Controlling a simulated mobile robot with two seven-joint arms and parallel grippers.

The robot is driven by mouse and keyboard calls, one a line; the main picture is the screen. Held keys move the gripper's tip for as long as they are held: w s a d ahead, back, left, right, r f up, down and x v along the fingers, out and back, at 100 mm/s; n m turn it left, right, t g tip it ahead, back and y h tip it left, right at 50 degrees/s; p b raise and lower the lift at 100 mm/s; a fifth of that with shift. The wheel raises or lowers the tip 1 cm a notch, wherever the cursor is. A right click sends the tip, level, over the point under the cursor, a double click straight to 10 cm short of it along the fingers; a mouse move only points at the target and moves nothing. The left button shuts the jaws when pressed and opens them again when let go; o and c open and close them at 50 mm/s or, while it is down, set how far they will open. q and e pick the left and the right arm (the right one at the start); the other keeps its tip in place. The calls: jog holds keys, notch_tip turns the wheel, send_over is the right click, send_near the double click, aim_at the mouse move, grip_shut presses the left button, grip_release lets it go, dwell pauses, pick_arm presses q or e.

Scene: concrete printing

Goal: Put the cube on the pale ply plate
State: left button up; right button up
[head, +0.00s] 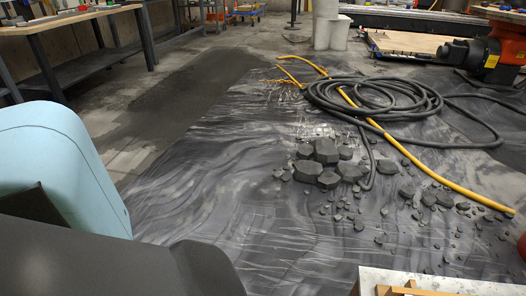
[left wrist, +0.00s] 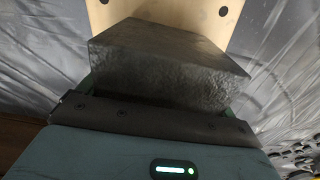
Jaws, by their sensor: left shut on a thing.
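The cube (left wrist: 165,62) is a dark grey, rough concrete-like block in the left wrist view. My left gripper (left wrist: 160,88) is shut on it, with green finger edges at its left and right sides. The pale ply plate (left wrist: 165,12) shows beyond the cube at the top, with dark round holes. The cube covers part of the plate, and I cannot tell whether the two touch. The head view shows my left arm at the left, but not its gripper, the cube or, for sure, the plate. My right gripper is in neither view.
Dark plastic sheeting (head: 210,175) covers the floor. Rubble (head: 326,152), a coiled black hose (head: 370,98) and a yellow hose (head: 425,165) lie on it. A workbench (head: 75,22) stands at the upper left. A pale surface (head: 455,284) with wooden pieces (head: 410,289) is at the lower right.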

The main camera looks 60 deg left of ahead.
pick_arm(q)
jog(key=shift+w+d, duration=0.1)
jog(key=shift+w, duration=0.05)
jog(key=o, duration=1.7)
jog(key=shift+f, duration=0.1)
jog(key=shift+o, duration=0.3)
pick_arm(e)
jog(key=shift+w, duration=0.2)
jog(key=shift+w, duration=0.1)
pick_arm(q)
jog(key=shift+r, duration=0.25)
notch_tip(320, 180, up, 12)
jog(key=p, duration=0.6)
jog(key=shift+f+p, duration=0.1)
jog(key=shift+p, duration=0.3)
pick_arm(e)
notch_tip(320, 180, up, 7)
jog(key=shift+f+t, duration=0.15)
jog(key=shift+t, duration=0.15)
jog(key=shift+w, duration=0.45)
